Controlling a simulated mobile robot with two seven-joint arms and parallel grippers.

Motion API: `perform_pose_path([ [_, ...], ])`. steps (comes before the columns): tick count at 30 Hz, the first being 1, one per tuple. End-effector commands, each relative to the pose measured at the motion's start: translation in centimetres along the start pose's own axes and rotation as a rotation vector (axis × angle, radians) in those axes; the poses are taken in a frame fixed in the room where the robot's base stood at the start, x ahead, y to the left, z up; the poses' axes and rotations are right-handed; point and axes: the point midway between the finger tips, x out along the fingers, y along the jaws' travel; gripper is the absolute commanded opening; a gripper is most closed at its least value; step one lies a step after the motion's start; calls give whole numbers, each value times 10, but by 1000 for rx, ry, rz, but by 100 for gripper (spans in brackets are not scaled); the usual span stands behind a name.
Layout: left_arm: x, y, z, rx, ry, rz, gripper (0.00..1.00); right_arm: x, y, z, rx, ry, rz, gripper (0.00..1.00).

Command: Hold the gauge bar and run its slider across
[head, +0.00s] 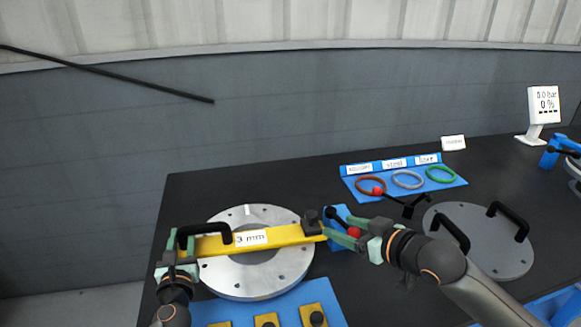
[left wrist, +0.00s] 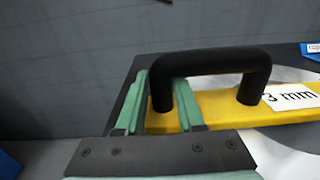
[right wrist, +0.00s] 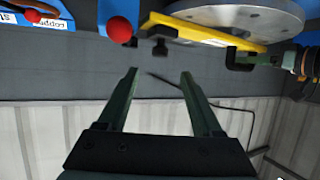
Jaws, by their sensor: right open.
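The yellow gauge bar (head: 208,245), marked 3 mm, lies across the round grey flange (head: 258,284). Its black handle (left wrist: 210,60) is at the left end. My left gripper (left wrist: 163,80) is shut on the near leg of that handle, one finger on each side; it also shows in the head view (head: 177,262). The dark slider (head: 312,226) with a knob is at the bar's right end. My right gripper (head: 337,222) is open just right of the slider, apart from it. In the right wrist view nothing is between its fingers (right wrist: 160,73).
A blue clamp with a red-ball lever (head: 354,231) stands close behind my right gripper. A blue board (head: 350,185) with three rings lies behind. A grey cover (head: 490,250) with two handles is at right. A blue tray (head: 335,298) with yellow pieces lies in front.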

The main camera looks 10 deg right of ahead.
Motion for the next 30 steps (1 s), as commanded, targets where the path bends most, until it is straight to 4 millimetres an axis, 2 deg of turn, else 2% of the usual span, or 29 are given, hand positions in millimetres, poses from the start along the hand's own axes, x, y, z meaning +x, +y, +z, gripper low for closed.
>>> perform_pose_path([
  [1,0,0,0,0,0,0,44,0,0,0,0,0,0,67],
  [6,0,-1,0,0,0,-1,60,0,0,0,0,0,0,67],
  [17,-7,-1,0,-1,0,-3,60,0,0,0,0,0,0,67],
  [23,-34,-1,0,-3,1,-4,60,0,0,0,0,0,0,67],
  [30,-80,-1,-1,-1,2,-4,60,0,0,0,0,0,0,67],
])
